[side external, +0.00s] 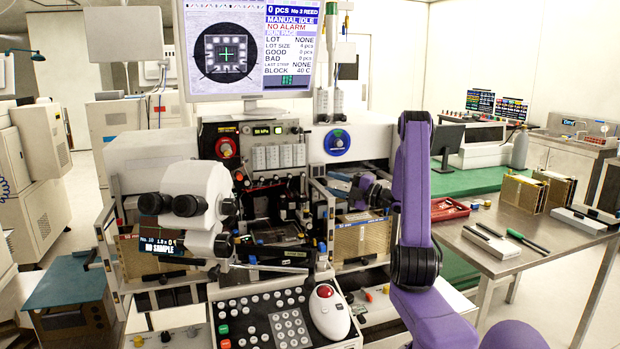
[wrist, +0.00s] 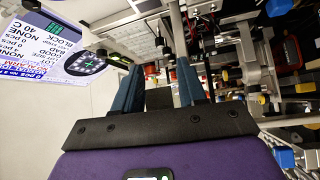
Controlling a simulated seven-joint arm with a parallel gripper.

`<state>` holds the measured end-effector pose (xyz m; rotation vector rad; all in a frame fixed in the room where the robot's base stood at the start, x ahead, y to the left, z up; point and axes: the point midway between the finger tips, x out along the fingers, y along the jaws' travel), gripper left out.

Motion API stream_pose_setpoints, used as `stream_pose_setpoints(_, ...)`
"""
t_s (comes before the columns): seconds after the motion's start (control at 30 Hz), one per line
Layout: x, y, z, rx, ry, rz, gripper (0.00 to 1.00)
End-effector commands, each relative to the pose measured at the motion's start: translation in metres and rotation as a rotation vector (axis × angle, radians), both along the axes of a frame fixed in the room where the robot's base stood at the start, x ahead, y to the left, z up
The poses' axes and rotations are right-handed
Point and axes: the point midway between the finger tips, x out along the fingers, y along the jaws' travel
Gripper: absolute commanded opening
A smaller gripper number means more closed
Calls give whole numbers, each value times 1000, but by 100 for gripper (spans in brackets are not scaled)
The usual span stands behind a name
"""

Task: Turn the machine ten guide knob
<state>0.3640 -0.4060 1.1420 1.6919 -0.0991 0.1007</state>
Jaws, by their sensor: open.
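The machine marked No. 10 on its small display (side external: 162,238) stands in the middle of the side view. Its front carries a round blue dial (side external: 337,142) on the right and a round red one (side external: 226,147) on the left; I cannot tell which knob is the guide knob. My gripper (side external: 340,182) is at the machine's right side, below the blue dial and above a brown slotted magazine. In the wrist view my gripper (wrist: 158,78) has its two blue fingers apart, with no object held. Small red and yellow parts show beyond the fingers, too small to identify.
A monitor (side external: 250,50) hangs over the machine. A white microscope head (side external: 195,190) sticks out at the left front. A keypad panel (side external: 285,315) with a trackball lies below. A steel table (side external: 490,255) with magazines and a red tray (side external: 448,209) stands at the right.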

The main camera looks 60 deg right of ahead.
Motion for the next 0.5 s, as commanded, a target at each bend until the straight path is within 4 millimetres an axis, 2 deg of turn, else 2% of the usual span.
stream_pose_setpoints(0.2,42,1,5,-1,0,4,41)
stream_pose_setpoints(0.4,71,0,8,0,1,2,41)
stream_pose_setpoints(0.5,79,-1,10,0,1,1,41)
